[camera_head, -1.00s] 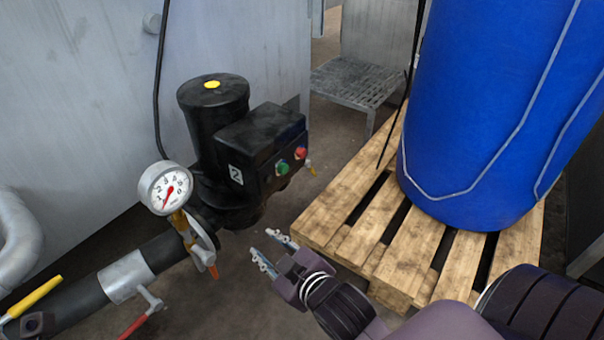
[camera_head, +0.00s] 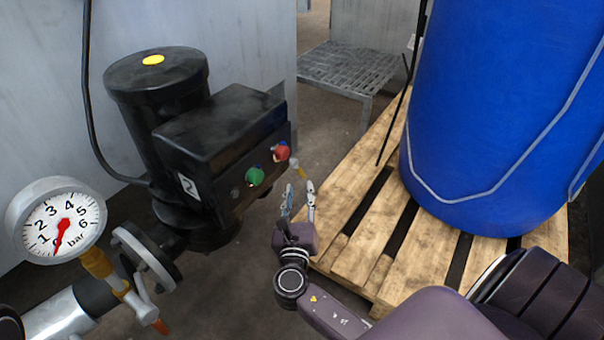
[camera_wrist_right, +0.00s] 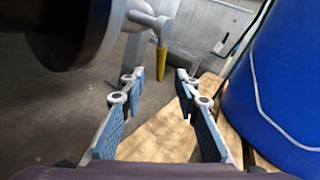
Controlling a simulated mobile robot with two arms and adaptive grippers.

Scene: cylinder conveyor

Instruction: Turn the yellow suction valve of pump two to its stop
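Pump two (camera_head: 160,90) is a black motor and box with a "2" label, a green button and a red button. The yellow handle of its suction valve (camera_head: 298,172) sticks out just beyond the red button. In the right wrist view the yellow handle (camera_wrist_right: 162,55) hangs down from a grey stem on a dark round flange. My right gripper (camera_head: 299,190) is open and empty, its blue-padded fingers pointing at the handle. In the wrist view the fingertips (camera_wrist_right: 160,78) lie either side of the handle's line; I see no contact. My left gripper is not in view.
A blue drum (camera_head: 500,110) stands on a wooden pallet (camera_head: 345,235) close to the right of my gripper. A pressure gauge (camera_head: 58,225) and an orange-tipped lever (camera_head: 150,310) are at the lower left. A grey metal grating (camera_head: 350,72) stands behind.

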